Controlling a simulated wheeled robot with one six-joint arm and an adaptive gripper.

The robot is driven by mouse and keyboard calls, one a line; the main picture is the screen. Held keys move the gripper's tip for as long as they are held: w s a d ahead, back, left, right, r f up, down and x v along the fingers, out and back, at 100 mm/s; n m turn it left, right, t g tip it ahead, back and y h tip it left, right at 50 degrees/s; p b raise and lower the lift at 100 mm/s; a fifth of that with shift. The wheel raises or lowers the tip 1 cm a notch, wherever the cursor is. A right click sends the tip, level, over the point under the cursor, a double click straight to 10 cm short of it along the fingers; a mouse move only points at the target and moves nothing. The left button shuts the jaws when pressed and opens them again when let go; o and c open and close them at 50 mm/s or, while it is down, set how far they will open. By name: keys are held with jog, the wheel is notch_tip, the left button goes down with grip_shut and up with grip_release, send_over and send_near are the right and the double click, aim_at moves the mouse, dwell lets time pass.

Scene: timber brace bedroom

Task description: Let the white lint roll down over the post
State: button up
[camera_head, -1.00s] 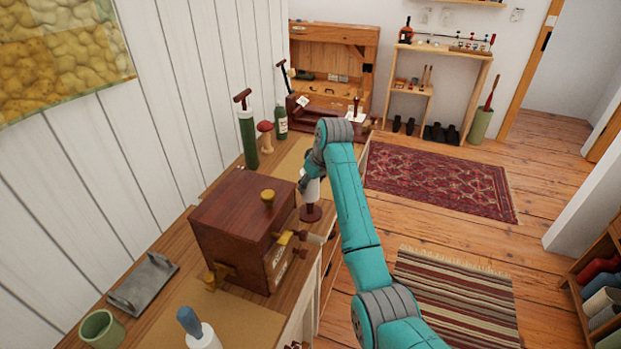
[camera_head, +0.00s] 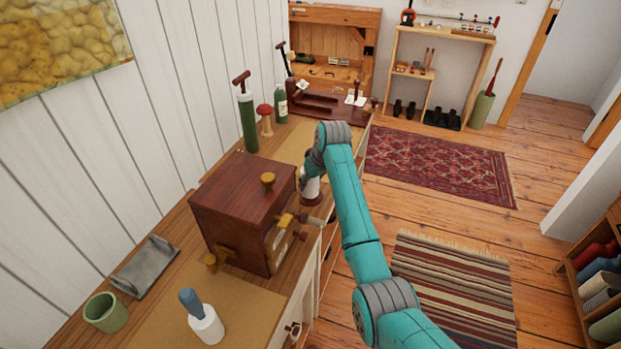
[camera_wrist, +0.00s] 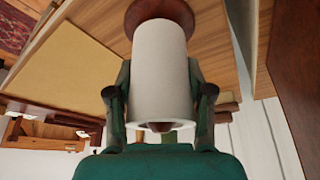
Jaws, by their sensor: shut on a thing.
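The white lint roll (camera_wrist: 160,65) is upright between the fingers of my gripper (camera_wrist: 160,98), which is shut on it. The roll is around the post; the post's dark brown tip (camera_wrist: 160,127) pokes out of its near end in the wrist view. The post's round red-brown base (camera_wrist: 187,12) is right at the roll's far end; I cannot tell if they touch. In the head view, my gripper (camera_head: 306,182) partly hides the roll (camera_head: 312,189), just above the base. Most of the post is hidden inside the roll.
A dark wooden box (camera_head: 235,215) with yellow knobs stands close left of the post. A green bottle (camera_head: 281,103) and a mushroom (camera_head: 265,119) stand behind.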

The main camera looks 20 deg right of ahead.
jog(key=o, duration=1.3)
jog(key=shift+c, duration=0.2)
jog(key=v, duration=1.2)
jog(key=shift+f, duration=0.1)
